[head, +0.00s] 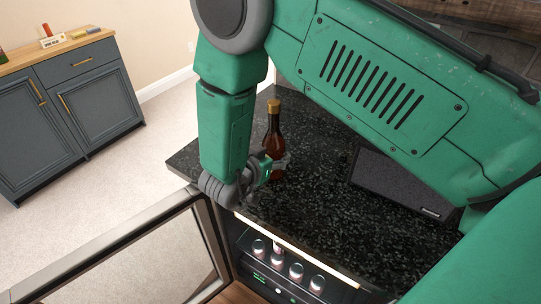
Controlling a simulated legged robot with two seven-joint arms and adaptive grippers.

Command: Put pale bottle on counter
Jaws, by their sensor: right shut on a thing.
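A dark amber bottle (273,125) with a gold cap is upright at the counter's left part; its glass looks brown, not pale. My right gripper (277,166) is shut on the bottle's lower part, its grey fingers at the bottle's side. The gripper partly hides the base, so I cannot tell whether it rests on the counter. The black speckled counter (320,185) lies beneath. No pale bottle shows. My left gripper is not in view.
A fridge under the counter holds several cans (296,271). Its glass door (150,262) stands open at the lower left. A dark box-like device (400,183) sits on the counter's right. A grey cabinet (70,105) stands at the far left. Counter between bottle and device is clear.

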